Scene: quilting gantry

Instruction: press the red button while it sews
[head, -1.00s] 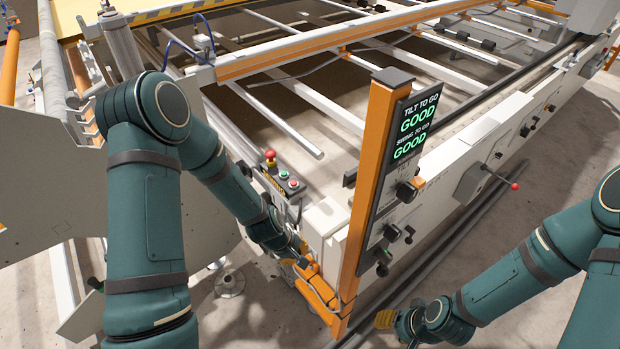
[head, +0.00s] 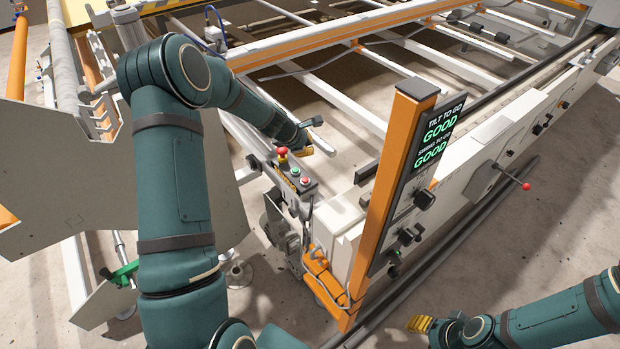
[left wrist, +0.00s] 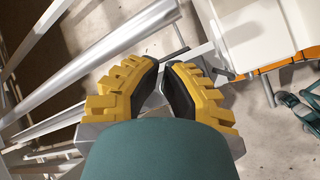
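The control box (head: 288,180) stands on the near corner of the machine in the head view. It carries a red mushroom-shaped knob (head: 282,155) on a yellow base, a green button (head: 296,171) and a small red button (head: 304,181). My left gripper (head: 306,150) is just behind and above the box, apparently apart from the buttons. In the left wrist view its yellow fingers (left wrist: 163,68) have their tips close together with nothing between them. No button is visible there. My right gripper (head: 418,324) is low at the bottom of the head view, and its fingers are too small to judge.
An orange post (head: 382,200) with a display (head: 432,140) reading GOOD twice stands right of the box. Long white rails (head: 350,98) and an orange-edged beam (head: 300,52) lie behind. A black lever with a red knob (head: 526,187) sticks out from the machine's side.

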